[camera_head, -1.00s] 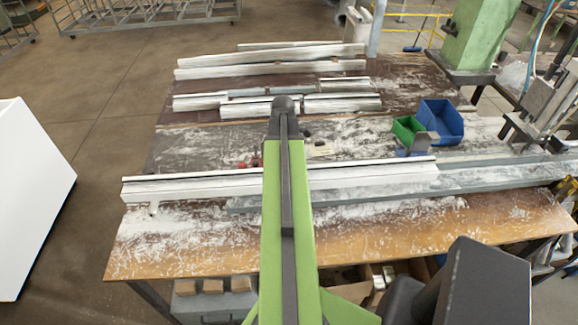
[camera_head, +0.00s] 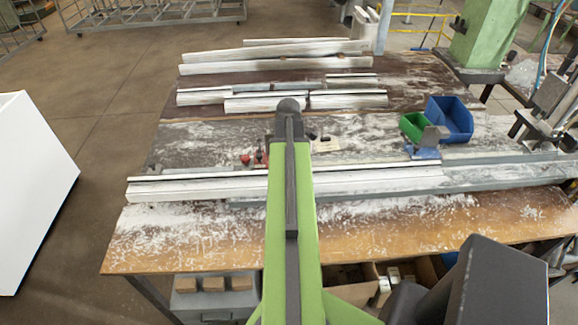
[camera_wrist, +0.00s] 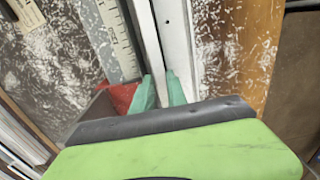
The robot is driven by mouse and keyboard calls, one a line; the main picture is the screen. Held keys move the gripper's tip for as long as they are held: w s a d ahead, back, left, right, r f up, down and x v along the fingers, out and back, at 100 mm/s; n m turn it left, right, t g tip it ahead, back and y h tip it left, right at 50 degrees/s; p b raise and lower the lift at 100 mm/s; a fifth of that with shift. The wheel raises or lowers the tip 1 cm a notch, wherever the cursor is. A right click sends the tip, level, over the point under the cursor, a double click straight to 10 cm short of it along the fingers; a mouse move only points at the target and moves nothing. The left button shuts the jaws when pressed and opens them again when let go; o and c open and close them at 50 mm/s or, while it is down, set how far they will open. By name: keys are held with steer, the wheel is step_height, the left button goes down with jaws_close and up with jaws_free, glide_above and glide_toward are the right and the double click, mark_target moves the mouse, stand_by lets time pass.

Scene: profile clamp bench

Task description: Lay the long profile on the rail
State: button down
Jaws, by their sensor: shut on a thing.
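The long white profile (camera_head: 200,187) lies lengthwise along the grey rail (camera_head: 510,174) in the head view. Its left end reaches past the rail's left end. The arm covers its middle. In the wrist view my gripper (camera_wrist: 159,88) has its two teal fingers closed on the white profile (camera_wrist: 178,35). A grey strip with scale marks (camera_wrist: 120,42) runs beside the profile there. Whether the profile's underside touches the rail everywhere, I cannot tell. My gripper's fingers are hidden behind the arm in the head view.
Several white and grey profiles (camera_head: 275,66) lie at the back of the bench. A blue bin (camera_head: 452,118) and a green bin (camera_head: 411,127) stand at the right behind the rail. Small red items (camera_head: 259,157) lie near the arm.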

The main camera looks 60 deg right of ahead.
steer(key=shift+s+f, duration=0.1)
steer(key=shift+f, duration=0.05)
steer(key=c, duration=1.3)
jaws_free()
steer(key=shift+d+r+p, duration=0.1)
steer(key=shift+r+p, duration=0.5)
step_height(320, 180, up, 12)
steer(key=p, duration=1.1)
steer(key=shift+p, duration=0.4)
steer(key=shift+f, duration=0.1)
